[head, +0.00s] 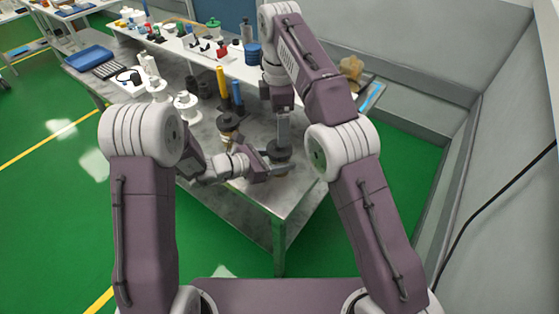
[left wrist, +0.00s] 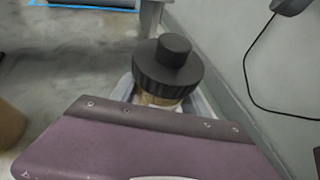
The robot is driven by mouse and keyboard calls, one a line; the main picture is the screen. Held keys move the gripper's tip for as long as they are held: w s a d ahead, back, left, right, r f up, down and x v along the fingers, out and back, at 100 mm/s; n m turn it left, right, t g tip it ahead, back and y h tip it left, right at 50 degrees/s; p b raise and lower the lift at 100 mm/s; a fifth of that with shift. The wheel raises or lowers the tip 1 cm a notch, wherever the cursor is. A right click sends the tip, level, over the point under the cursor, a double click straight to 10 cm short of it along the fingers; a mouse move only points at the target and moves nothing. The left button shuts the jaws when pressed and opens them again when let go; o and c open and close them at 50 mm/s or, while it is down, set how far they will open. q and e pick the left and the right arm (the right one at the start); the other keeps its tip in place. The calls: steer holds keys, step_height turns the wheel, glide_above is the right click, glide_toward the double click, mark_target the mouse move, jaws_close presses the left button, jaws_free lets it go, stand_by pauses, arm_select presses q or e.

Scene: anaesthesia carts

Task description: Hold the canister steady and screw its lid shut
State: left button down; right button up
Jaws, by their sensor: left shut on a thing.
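The canister stands near the front right corner of the metal table (head: 258,195). In the left wrist view its tan body (left wrist: 155,98) shows as a narrow strip below its ribbed black lid (left wrist: 168,68), which has a round knob. The lid (head: 278,154) sits on top of the canister and looks roughly level; its thread is hidden. My left gripper (head: 283,172) comes in from the left, shut around the canister's body below the lid. My right gripper (head: 283,128) points straight down over the lid. Its fingertips are too small to tell whether they are apart or touch the lid.
A yellow bottle (head: 222,82), a blue bottle (head: 237,92) and a brown jar (head: 229,128) stand left of the canister. White stands (head: 186,103) and a blue tray (head: 89,58) are farther left. A raised shelf with many small items runs behind. A grey wall is at right.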

steer(key=shift+f, duration=4)
steer(key=shift+c, duration=0.3)
steer(key=c, duration=1)
steer(key=o, duration=1.1)
steer(key=shift+r, duration=2.25)
